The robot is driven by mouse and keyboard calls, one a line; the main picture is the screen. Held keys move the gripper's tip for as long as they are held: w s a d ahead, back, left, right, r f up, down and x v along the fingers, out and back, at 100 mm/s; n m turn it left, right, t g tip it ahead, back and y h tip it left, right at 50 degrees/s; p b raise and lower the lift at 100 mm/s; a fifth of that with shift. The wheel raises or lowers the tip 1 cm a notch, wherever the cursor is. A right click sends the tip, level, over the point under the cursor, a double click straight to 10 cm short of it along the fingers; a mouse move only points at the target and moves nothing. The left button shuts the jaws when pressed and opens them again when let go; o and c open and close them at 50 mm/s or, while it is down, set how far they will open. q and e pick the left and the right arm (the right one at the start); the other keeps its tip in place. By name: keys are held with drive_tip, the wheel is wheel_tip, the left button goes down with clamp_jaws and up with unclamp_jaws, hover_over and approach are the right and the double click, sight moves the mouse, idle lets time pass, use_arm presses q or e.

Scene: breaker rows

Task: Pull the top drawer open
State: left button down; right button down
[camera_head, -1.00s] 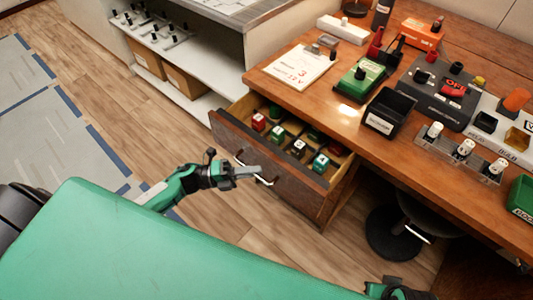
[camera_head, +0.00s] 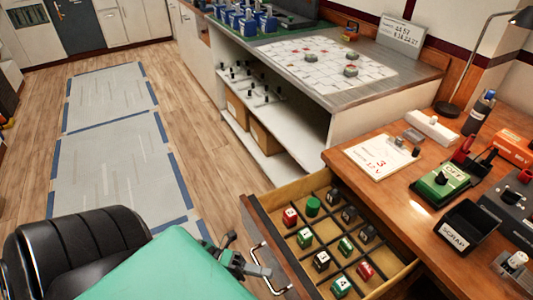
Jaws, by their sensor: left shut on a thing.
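The top drawer (camera_head: 268,207) of the wooden desk stands well open, and its divided inside shows. Its bar handle (camera_head: 257,238) is on the dark front panel. My left gripper (camera_head: 258,270) is at the front panel, shut on the handle; the exact contact at the fingertips is small and hard to see. My right gripper is not in view.
The desk top (camera_head: 400,185) holds a paper card (camera_head: 382,158), a green device (camera_head: 440,185) and a black scrap bin (camera_head: 467,228). A white shelf unit (camera_head: 300,128) stands behind the drawer. A black chair (camera_head: 75,255) is at lower left. Open floor lies left.

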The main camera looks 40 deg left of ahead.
use_arm(q)
drive_tip(key=c, duration=1.5)
unclamp_jaws()
drive_tip(key=shift+a, duration=0.1)
